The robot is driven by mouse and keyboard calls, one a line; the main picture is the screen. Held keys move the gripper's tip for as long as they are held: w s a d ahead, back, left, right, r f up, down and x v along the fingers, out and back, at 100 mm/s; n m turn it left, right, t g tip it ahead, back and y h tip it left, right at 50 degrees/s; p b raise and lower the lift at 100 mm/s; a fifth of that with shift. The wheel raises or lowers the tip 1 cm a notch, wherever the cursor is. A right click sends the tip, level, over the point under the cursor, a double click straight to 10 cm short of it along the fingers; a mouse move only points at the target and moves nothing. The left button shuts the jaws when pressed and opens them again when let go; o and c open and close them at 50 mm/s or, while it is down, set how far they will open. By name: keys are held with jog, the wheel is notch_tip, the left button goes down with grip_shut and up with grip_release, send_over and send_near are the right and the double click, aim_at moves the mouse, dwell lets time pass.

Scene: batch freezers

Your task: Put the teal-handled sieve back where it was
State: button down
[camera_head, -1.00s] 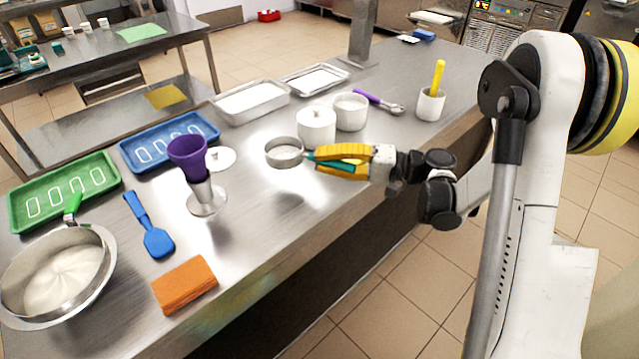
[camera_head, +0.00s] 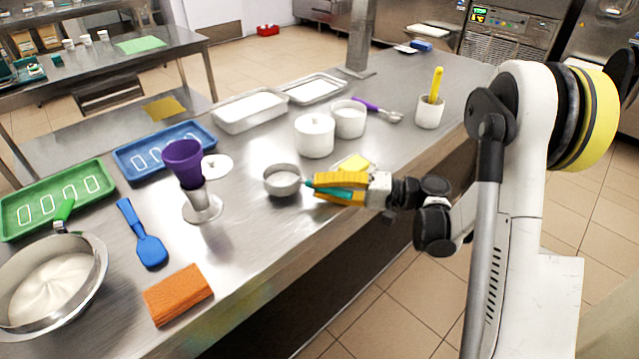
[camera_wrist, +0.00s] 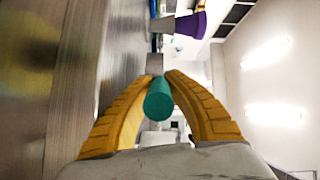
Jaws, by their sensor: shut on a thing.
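The sieve (camera_head: 282,182) is a small round metal bowl with a teal handle. My gripper (camera_head: 338,187) has its yellow fingers shut around the teal handle. The bowl points left, over the steel counter in front of the white canisters. I cannot tell if it touches the counter or hangs just above it. In the wrist view the teal handle (camera_wrist: 159,100) shows end-on between the two yellow fingers; the bowl is mostly hidden there.
White canisters (camera_head: 314,137) stand behind the sieve. A purple funnel (camera_head: 183,160) on a metal stand is left. An orange sponge (camera_head: 178,294) and blue spatula (camera_head: 151,250) lie front left. Bare counter lies between stand and sieve.

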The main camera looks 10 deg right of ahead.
jog(key=shift+f, duration=0.15)
jog(key=c, duration=1.5)
grip_release()
